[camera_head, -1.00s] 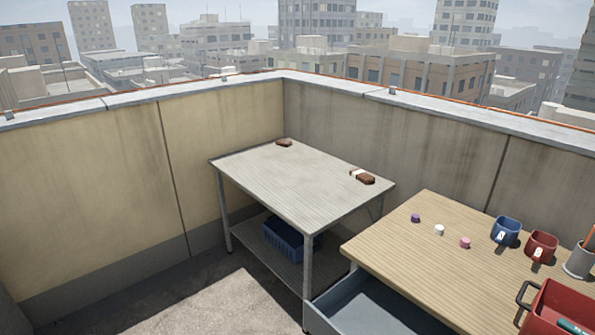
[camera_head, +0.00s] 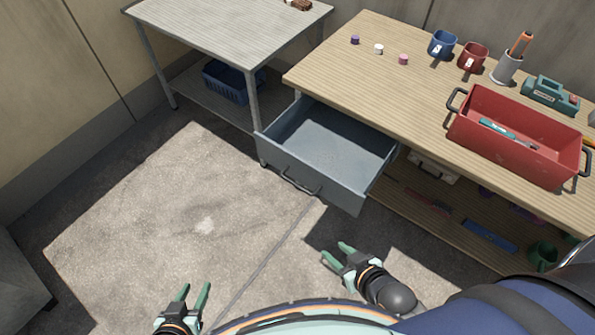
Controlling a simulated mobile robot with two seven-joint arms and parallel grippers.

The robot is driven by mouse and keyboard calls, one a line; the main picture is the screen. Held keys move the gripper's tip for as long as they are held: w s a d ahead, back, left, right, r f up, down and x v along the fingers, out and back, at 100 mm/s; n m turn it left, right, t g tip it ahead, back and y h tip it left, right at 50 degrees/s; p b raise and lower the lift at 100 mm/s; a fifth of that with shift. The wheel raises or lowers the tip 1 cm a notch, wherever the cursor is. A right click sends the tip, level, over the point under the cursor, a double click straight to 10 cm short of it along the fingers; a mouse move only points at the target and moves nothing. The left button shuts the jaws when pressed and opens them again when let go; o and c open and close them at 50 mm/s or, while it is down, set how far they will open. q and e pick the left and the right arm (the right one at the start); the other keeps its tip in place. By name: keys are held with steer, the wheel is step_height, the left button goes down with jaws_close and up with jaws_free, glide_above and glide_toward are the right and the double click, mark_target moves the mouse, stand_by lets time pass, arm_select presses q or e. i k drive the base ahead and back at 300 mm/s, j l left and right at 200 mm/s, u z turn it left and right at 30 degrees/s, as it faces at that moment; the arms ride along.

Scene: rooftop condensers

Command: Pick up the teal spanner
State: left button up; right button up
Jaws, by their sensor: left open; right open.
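A slim teal tool (camera_head: 508,132), which looks like the teal spanner, lies in the open red tool box (camera_head: 520,160) on the wooden workbench. Its paler end is too small to make out clearly. My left gripper (camera_head: 194,291) is open and empty above the floor at the bottom left of the picture. My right gripper (camera_head: 337,252) is open and empty, low in front of the drawer and the bench. Both grippers are well apart from the tool box.
An open, empty grey drawer (camera_head: 330,145) juts from the bench (camera_head: 420,95). Blue mug (camera_head: 442,45), red mug (camera_head: 472,56), grey cup (camera_head: 506,70) and teal case (camera_head: 549,93) stand behind the tool box. A metal table (camera_head: 230,28) is at left. The floor (camera_head: 130,215) is clear.

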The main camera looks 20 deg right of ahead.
mark_target(488, 124)
steer(key=z, duration=2)
steer(key=u, duration=0.4)
steer(key=l+u, duration=0.75)
steer(key=u, duration=0.15)
steer(key=l+u, duration=0.2)
steer(key=l, duration=0.25)
steer(key=k+l+u, duration=0.15)
steer(key=l, duration=0.25)
steer(key=k+l, duration=0.1)
steer(key=l, duration=0.35)
steer(key=k+l+u, duration=0.1)
steer(key=l, duration=1.05)
